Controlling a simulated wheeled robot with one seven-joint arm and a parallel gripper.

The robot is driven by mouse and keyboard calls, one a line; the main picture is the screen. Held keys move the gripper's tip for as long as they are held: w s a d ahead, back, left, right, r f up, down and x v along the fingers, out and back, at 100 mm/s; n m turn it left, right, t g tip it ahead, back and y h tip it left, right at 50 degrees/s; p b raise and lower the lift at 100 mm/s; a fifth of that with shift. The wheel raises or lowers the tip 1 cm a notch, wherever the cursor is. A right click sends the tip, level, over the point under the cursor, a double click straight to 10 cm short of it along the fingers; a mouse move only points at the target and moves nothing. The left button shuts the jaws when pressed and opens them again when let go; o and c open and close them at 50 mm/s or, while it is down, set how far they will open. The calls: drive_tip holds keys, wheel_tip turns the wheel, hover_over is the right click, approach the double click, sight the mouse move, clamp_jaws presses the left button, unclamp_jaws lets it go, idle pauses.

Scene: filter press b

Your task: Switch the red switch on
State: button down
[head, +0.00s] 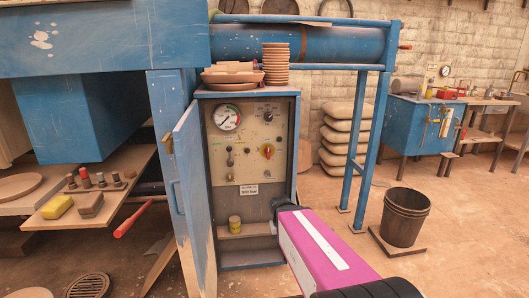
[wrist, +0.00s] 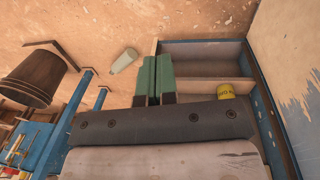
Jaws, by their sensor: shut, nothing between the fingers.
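The red switch (head: 267,151) is a red knob on a yellow plate, on the right side of the beige control panel (head: 240,140) inside the open blue cabinet. My gripper shows in the wrist view (wrist: 154,76) as two green fingers pressed together with nothing between them. In the head view, the dark end of my pink arm reaches up from the lower right to the cabinet's lower right, below the switch and apart from it. The fingers are not clearly visible there. The switch does not show in the wrist view.
The cabinet door (head: 190,190) hangs open at the left. A gauge (head: 227,117), a black knob (head: 268,117) and small levers share the panel. A yellow can (head: 235,223) stands on the shelf below. A blue post (head: 370,150) and bucket (head: 404,216) stand to the right.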

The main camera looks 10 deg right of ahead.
drive_tip(key=w+r+n+t+h, duration=0.2)
drive_tip(key=w+r+h, duration=0.3)
drive_tip(key=w, duration=0.6)
drive_tip(key=n+t+h, duration=0.6)
drive_tip(key=t, duration=0.4)
approach(268, 152)
drive_tip(key=a+r, duration=0.2)
drive_tip(key=a, duration=0.5)
drive_tip(key=shift+s, duration=0.45)
drive_tip(key=shift+w, duration=0.1)
drive_tip(key=x, duration=0.4)
drive_tip(key=s+d+x, duration=0.1)
drive_tip(key=x, duration=0.6)
drive_tip(key=shift+d+r, duration=0.1)
drive_tip(key=shift+d, duration=1.05)
